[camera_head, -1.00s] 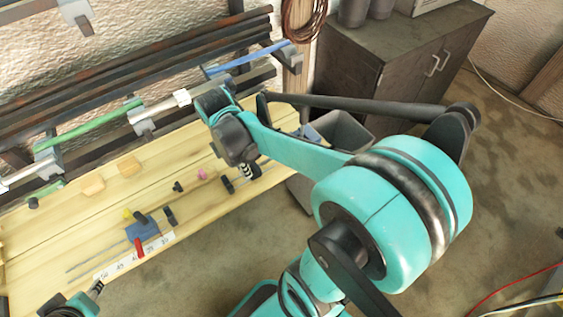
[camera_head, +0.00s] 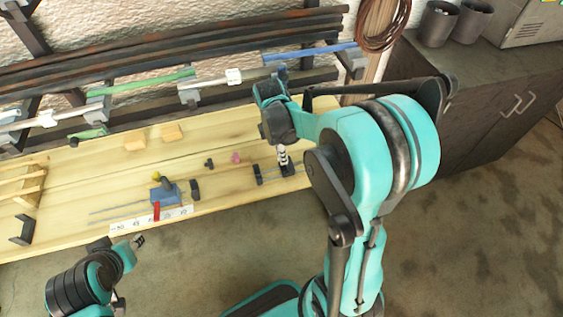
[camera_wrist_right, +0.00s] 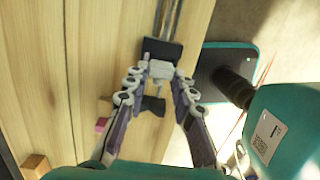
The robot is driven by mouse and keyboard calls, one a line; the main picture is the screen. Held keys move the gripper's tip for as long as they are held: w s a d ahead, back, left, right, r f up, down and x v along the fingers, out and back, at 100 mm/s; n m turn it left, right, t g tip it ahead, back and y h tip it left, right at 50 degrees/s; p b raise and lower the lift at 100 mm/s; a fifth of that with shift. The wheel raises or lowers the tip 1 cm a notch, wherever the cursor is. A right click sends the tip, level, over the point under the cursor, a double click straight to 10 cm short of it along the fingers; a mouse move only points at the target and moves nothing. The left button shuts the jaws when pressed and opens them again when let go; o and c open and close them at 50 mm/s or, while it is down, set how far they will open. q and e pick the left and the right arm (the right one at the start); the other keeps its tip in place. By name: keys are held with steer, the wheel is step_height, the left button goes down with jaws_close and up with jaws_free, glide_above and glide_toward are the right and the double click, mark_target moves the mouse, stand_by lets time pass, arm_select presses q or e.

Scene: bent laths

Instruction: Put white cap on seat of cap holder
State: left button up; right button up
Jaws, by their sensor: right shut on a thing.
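My right gripper (camera_head: 283,158) is low over the right end of the wooden bench, pointing down. In the right wrist view its fingertips (camera_wrist_right: 161,72) are closed in on a small white piece (camera_wrist_right: 160,69), which looks like the white cap. Just beyond it is a dark block (camera_wrist_right: 158,47) with thin rods running away from it, probably the cap holder; the block also shows under the gripper in the head view (camera_head: 288,170). I cannot tell whether the white piece touches the block. My left gripper (camera_head: 138,240) is in front of the bench, apart from these things; its jaws are too small to read.
On the bench are a pink piece (camera_head: 236,157), a small black piece (camera_head: 209,163), dark blocks (camera_head: 195,189), a blue block (camera_head: 168,192), a red piece (camera_head: 156,211) and wooden blocks (camera_head: 172,132). A rack with coloured laths (camera_head: 140,86) is behind. A dark cabinet (camera_head: 490,95) is at right.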

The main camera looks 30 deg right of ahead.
steer(key=shift+w+f+b, duration=0.1)
steer(key=shift+f+b, duration=0.55)
steer(key=shift+f, duration=1.4)
steer(key=o, duration=0.8)
steer(key=shift+f, duration=0.15)
step_height(320, 180, up, 11)
steer(key=a+p, duration=0.1)
steer(key=p, duration=0.2)
steer(key=s+a+r+m+t, duration=0.1)
steer(key=s+a+m+t, duration=0.1)
steer(key=m, duration=0.3)
steer(key=s+a+r+m+t+y, duration=0.1)
steer(key=s+a+r+m+t, duration=0.1)
steer(key=s+a+m+t, duration=0.1)
steer(key=s+a+r+m+t, duration=0.1)
steer(key=s+a+m+t, duration=0.1)
steer(key=s+a+m, duration=0.2)
steer(key=shift+s+a+r+m+t, duration=0.15)
steer(key=shift+s+m, duration=0.4)
steer(key=shift+m, duration=0.25)
steer(key=shift+s+a+r+m+t, duration=0.1)
steer(key=shift+s+a+m+t, duration=0.05)
steer(key=shift+s+m, duration=0.55)
